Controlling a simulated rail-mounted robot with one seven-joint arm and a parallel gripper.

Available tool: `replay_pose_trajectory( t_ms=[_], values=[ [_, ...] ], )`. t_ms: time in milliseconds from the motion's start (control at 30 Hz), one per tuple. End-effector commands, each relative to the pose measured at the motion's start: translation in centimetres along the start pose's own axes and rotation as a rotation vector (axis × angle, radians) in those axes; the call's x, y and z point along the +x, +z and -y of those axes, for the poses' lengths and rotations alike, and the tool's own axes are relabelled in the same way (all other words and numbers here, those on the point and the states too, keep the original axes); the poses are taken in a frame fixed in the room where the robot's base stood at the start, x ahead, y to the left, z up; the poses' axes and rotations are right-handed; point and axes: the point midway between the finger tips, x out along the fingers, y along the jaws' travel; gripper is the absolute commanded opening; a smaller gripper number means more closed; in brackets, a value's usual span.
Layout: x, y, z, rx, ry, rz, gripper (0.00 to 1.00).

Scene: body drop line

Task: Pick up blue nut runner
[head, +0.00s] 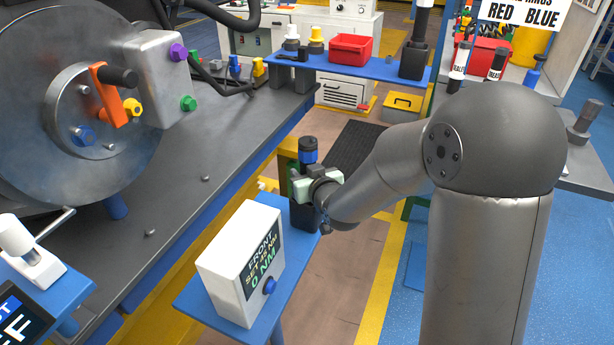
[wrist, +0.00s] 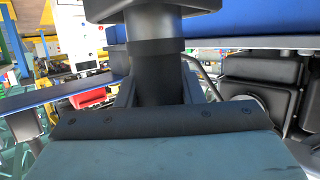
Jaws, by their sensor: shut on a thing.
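The blue nut runner (head: 308,152) is upright, with a dark top and a blue band showing above my gripper. My gripper (head: 306,183) reaches in from the right and is shut around its body. A black block-like holder (head: 303,216) stands below it at the end of the blue shelf (head: 215,312). I cannot tell whether the tool's lower end is still inside the holder. In the wrist view the tool's dark shaft (wrist: 155,78) stands between the fingers of my gripper (wrist: 158,95).
A white display box (head: 240,262) reading "FRONT" and "0 NM" stands on the same shelf. To the left are a dark workbench (head: 190,180) and a large metal disc (head: 50,60). Behind, a blue shelf (head: 375,69) carries a red bin (head: 351,48).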

Motion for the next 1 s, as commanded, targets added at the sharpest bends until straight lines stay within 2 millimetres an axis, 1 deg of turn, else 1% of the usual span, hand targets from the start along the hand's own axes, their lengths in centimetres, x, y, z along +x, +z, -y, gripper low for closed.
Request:
replay_pose_trajectory(
  t_ms=[167,367,467,800,1000],
  values=[
    [-0.1,-0.6,0.0,-0.001,0.000,-0.005,0.00],
    [-0.7,-2.4,0.0,-0.002,0.000,-0.007,0.00],
    [-1.1,-4.0,0.0,-0.003,0.000,-0.009,0.00],
    [-3.2,-10.5,0.0,-0.003,0.000,-0.010,0.00],
    [-4.3,-14.1,0.0,-0.003,-0.001,-0.009,0.00]
  ],
)
